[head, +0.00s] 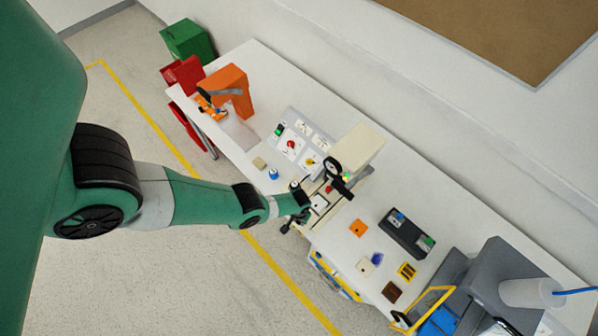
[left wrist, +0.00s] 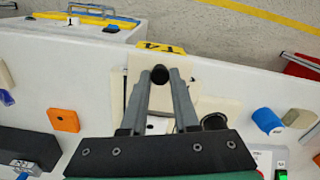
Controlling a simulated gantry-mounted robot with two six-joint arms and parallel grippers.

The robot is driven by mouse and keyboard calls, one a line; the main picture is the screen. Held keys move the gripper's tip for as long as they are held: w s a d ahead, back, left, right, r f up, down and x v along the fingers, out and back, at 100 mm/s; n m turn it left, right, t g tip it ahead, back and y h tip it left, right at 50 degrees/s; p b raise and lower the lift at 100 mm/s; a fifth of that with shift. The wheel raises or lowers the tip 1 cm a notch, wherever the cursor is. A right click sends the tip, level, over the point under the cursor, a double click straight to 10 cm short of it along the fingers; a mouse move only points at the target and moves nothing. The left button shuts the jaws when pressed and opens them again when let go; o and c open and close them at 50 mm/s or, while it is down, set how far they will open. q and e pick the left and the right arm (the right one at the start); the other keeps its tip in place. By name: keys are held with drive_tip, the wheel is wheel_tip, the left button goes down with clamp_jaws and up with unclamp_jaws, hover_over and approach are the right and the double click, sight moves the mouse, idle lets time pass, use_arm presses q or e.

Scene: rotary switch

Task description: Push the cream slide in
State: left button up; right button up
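The cream press-like fixture (head: 357,147) with a round dial (head: 333,164) stands near the middle of the bench. In the left wrist view a cream flat part (left wrist: 137,66), apparently the slide, lies under my fingertips, with a black knob (left wrist: 160,75) on it. My left gripper (head: 301,205) is at the front side of the fixture. In the left wrist view its two fingers (left wrist: 161,77) stand either side of the knob, their tips appearing to touch it. The fingers and palm hide part of the slide. My right gripper is not in view.
A control panel (head: 296,142) with knobs is left of the fixture, beyond it an orange machine (head: 229,90). An orange block (head: 358,228), a dark switch box (head: 406,233) and small blocks lie to the right. A yellow-handled case (head: 334,276) is below the bench's front edge.

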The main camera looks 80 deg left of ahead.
use_arm(q)
clamp_jaws()
idle(0.7)
idle(0.3)
